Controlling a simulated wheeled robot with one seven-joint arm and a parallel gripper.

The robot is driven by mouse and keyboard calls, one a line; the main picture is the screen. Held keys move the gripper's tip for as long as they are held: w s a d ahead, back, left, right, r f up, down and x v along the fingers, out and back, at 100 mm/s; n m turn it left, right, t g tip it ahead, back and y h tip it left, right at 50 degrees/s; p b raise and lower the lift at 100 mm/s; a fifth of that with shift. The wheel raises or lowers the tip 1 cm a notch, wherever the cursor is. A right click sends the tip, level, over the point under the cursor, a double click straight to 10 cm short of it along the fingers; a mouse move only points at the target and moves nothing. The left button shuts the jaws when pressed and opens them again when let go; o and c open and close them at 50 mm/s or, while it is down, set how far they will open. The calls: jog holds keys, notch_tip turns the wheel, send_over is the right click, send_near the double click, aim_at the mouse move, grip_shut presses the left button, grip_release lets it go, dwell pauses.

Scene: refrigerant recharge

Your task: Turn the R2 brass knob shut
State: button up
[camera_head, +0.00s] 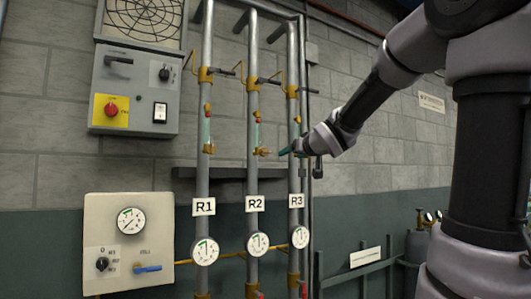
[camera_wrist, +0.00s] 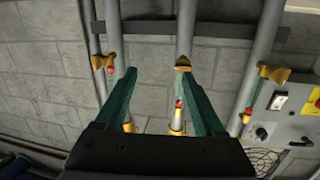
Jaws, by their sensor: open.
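The R2 brass knob (camera_head: 262,152) is on the middle pipe, below a sight glass and above the R2 label (camera_head: 255,203). My gripper (camera_head: 286,151) is just right of it in the head view, at about its height, in front of the R3 pipe. In the wrist view, which looks turned over, the R2 brass knob (camera_wrist: 183,63) shows at the tip of the right finger. My gripper (camera_wrist: 159,68) is open, with bare wall between its green fingers. Whether the finger touches the knob cannot be told.
The R1 knob (camera_head: 209,149) is on the left pipe; the R3 knob (camera_wrist: 102,62) lies outside the left finger. A dark horizontal rail (camera_head: 225,173) runs behind the pipes. A grey control box (camera_head: 136,89) and a gauge panel (camera_head: 128,243) are at left.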

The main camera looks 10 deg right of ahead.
aim_at(267, 150)
jog(key=w+a+n+y, duration=0.1)
jog(key=w+a, duration=0.1)
jog(key=w, duration=0.2)
jog(key=w+a+r+n+y, duration=0.1)
jog(key=w+a, duration=0.1)
jog(key=w, duration=0.2)
jog(key=w+a+r+y, duration=0.1)
jog(key=w+a, duration=0.2)
jog(key=w, duration=0.2)
jog(key=shift+n+t, duration=0.3)
jog(key=shift+n, duration=0.1)
jog(key=shift+s, duration=0.1)
grip_shut()
